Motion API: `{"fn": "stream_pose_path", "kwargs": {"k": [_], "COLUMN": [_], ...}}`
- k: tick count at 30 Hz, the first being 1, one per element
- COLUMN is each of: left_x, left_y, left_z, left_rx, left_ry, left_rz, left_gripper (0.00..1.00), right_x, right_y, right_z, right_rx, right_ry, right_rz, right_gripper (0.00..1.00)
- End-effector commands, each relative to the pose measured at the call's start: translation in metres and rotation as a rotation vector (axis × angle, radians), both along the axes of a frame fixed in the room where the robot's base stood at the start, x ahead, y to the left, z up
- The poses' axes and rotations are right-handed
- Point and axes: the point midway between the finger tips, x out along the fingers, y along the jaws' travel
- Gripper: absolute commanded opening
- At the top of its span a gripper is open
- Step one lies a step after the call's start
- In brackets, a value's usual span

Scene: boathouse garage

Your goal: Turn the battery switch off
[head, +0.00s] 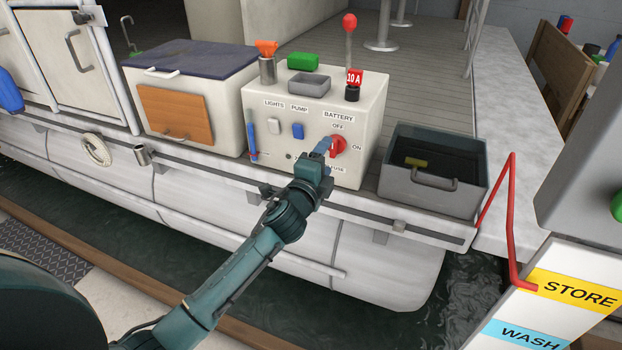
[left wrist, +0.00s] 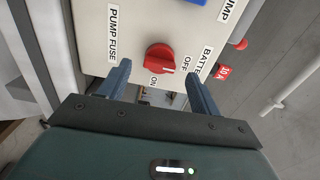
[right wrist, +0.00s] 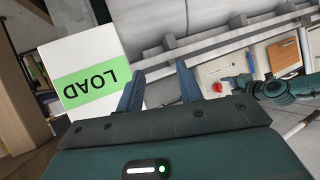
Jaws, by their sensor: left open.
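The battery switch is a red knob (head: 338,146) on the front of a white console (head: 366,118), with OFF above it and ON to its right. In the left wrist view the knob (left wrist: 160,57) lies ahead, between the lines of my fingers. A pale mark shows on its lower right; I cannot tell exactly which label it points to. My left gripper (left wrist: 158,72) is open, its fingers either side of the knob; I cannot tell whether they touch it. My right gripper (right wrist: 159,68) is open and empty, away from the console, seen only in the right wrist view.
The console also bears a blue pump switch (head: 297,131), a lights switch (head: 274,125) and a red-topped lever (head: 349,40). A grey bin (head: 440,190) stands to its right, a cooler box (head: 190,80) to its left. A rail runs along the boat's edge below.

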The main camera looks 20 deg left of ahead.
Motion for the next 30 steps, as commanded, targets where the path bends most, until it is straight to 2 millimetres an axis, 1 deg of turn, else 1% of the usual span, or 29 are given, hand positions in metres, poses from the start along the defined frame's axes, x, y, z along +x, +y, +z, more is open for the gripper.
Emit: {"fn": "stream_pose_path", "kwargs": {"k": [1, 6, 9, 13, 18, 30], "left_x": [-0.013, -0.052, -0.072, -0.091, -0.102, -0.103], "left_y": [0.0, 0.002, 0.003, 0.003, 0.004, 0.004], "left_z": [-0.001, -0.001, -0.001, -0.001, 0.0, 0.0], "left_rx": [0.0, -0.001, -0.001, -0.001, -0.001, -0.001], "left_ry": [0.003, 0.002, 0.003, 0.002, 0.0, 0.0], "left_rz": [-0.001, 0.0, 0.0, 0.0, 0.0, 0.0], "left_gripper": [0.64, 0.64, 0.64, 0.64, 0.64, 0.64], "right_x": [0.0, 0.0, 0.0, 0.0, 0.0, 0.0], "right_y": [0.0, 0.0, 0.0, 0.0, 0.0, 0.0], "right_z": [0.001, 0.0, 0.0, -0.001, -0.001, 0.0], "right_rx": [-0.001, -0.004, -0.004, -0.002, -0.001, 0.0], "right_ry": [0.001, 0.001, 0.001, 0.001, 0.002, 0.0], "right_rz": [0.001, 0.001, 0.001, 0.001, 0.0, 0.001], "right_gripper": [0.36, 0.36, 0.36, 0.36, 0.36, 0.36]}}
